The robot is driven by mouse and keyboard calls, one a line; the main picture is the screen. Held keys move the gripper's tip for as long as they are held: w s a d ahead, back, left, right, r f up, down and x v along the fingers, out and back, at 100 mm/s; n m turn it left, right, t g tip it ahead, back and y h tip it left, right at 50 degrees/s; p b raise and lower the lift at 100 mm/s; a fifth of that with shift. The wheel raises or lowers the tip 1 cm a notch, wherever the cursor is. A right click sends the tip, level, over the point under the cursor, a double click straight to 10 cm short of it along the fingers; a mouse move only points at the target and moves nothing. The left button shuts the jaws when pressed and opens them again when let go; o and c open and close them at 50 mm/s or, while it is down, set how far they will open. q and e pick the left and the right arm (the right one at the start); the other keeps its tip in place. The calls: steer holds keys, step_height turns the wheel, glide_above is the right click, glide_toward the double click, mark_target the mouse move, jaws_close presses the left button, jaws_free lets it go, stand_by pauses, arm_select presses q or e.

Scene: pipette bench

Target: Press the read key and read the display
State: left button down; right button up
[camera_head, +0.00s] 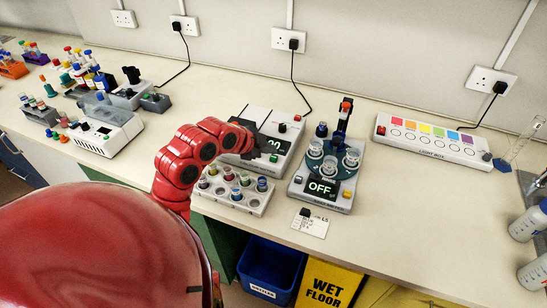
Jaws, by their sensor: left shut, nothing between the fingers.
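My left gripper (270,149) is shut and empty, over the front of a white instrument (258,117). It covers part of that instrument's dark display (275,145), where green digits show only in part. A small green button (273,158) sits at the gripper's tip, and I cannot tell whether they touch. A red button (297,118) and a dark green button (282,128) are on the instrument's right side. I cannot read a label that marks the read key. My right gripper is not in view.
A second instrument (299,187) with a carousel of cups reads OFF, just right. A white rack of vials (252,202) stands in front of the gripper. A card (310,222) lies near the bench edge. A light box (433,140) is at the right.

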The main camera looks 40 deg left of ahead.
mark_target(270, 158)
arm_select(q)
steer(key=shift+f+b, duration=0.5)
steer(key=shift+f, duration=0.2)
stand_by(0.6)
steer(key=shift+r+p, duration=0.35)
steer(key=shift+r, duration=0.55)
step_height(270, 158, up, 6)
steer(key=p, duration=0.2)
stand_by(1.0)
